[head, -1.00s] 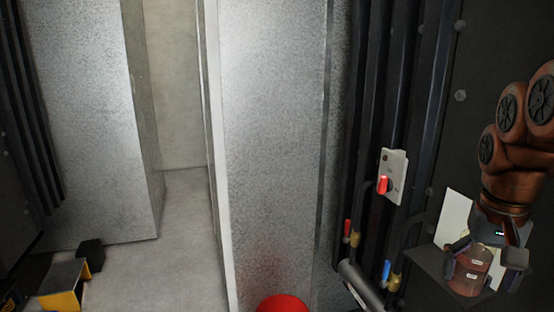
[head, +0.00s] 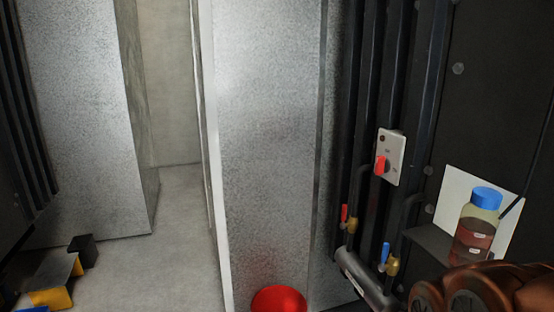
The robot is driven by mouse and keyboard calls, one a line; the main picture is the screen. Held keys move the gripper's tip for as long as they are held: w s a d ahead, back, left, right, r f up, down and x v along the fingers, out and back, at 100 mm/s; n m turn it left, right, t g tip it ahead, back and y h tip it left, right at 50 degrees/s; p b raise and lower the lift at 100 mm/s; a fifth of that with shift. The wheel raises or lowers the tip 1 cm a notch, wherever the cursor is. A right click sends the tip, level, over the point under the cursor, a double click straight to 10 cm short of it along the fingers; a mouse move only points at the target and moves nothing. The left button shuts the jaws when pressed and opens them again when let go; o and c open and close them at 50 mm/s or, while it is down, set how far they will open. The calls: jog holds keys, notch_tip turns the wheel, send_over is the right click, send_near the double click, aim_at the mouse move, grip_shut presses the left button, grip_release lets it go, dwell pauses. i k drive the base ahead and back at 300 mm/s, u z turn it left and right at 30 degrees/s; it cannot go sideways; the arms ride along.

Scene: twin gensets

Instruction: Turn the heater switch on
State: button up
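The switch plate (head: 395,150), light grey with small markings, is mounted on the dark ribbed wall right of the middle in the head view. Its red knob (head: 381,165) points roughly up and down; the markings are too small to read, so I cannot tell on from off. My gripper is out of view. Only brown links of my arm show in the lower right corner, below and to the right of the switch. Nothing touches the switch.
A bottle (head: 476,225) with a blue cap stands on a dark shelf (head: 428,240) before a white card. Red-handled (head: 344,214) and blue-handled (head: 385,254) valves sit below the switch, near a grey cylinder (head: 362,278). A red round object (head: 279,300) is at the bottom.

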aim_at(383, 165)
jog(key=k, duration=0.65)
jog(key=u, duration=0.1)
jog(key=i, duration=0.7)
jog(key=u, duration=0.9)
jog(key=i, duration=0.5)
jog(key=u, duration=0.55)
